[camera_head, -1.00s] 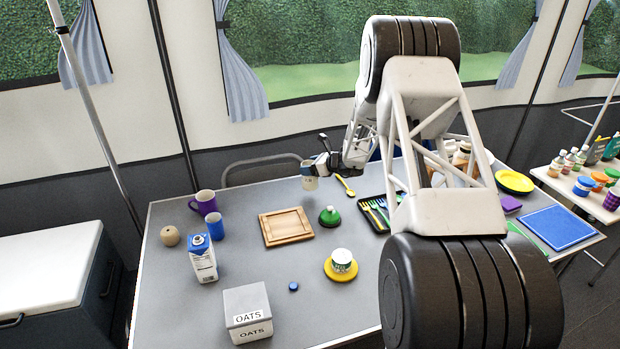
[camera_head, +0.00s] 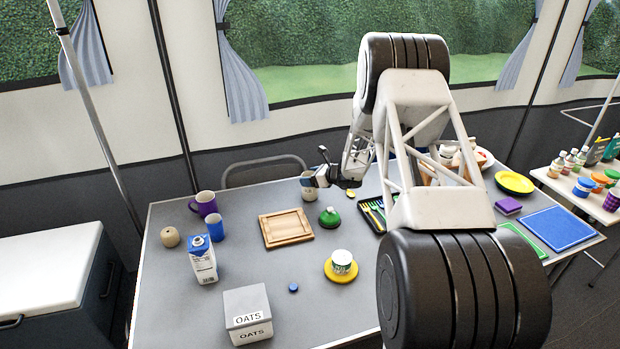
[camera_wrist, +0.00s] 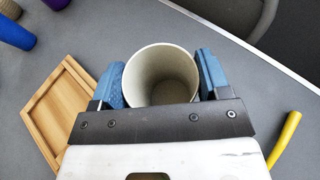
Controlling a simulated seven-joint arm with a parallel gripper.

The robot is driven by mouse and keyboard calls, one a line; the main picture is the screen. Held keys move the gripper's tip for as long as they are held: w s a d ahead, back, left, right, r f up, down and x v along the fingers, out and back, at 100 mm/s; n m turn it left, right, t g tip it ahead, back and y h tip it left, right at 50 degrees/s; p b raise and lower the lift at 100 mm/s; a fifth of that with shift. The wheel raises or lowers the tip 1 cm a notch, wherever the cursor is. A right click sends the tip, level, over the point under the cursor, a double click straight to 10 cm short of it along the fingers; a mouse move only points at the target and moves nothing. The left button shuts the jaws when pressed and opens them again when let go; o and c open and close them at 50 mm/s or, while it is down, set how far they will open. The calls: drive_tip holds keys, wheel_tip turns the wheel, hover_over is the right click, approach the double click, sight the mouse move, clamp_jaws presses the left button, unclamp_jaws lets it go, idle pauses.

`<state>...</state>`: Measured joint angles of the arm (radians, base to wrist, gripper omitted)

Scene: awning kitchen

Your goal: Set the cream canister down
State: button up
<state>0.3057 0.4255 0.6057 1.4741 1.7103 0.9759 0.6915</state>
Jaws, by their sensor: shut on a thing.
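The cream canister (camera_wrist: 160,62) is open-topped and empty inside, as the wrist view shows. My gripper (camera_wrist: 160,80) is shut around it, with a blue finger pad on each side. In the head view the canister (camera_head: 308,194) shows upright beneath my gripper (camera_head: 318,178), near the back edge of the grey table (camera_head: 240,255). I cannot tell whether its base touches the table.
A wooden tray (camera_head: 286,228) lies left of the canister and a green-topped item (camera_head: 329,217) stands in front. A yellow spoon (camera_wrist: 287,138) lies to the right. A cutlery tray (camera_head: 370,222) and purple mug (camera_head: 205,203) are farther off.

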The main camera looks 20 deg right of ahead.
drive_tip(key=shift+f, duration=0.15)
drive_tip(key=o, duration=1.2)
drive_tip(key=shift+d+r, duration=0.1)
drive_tip(key=shift+r, duration=0.1)
drive_tip(key=v, duration=1.1)
drive_tip(key=shift+s+d+r, duration=0.2)
drive_tip(key=shift+s+d, duration=0.05)
drive_tip(key=shift+s, duration=0.05)
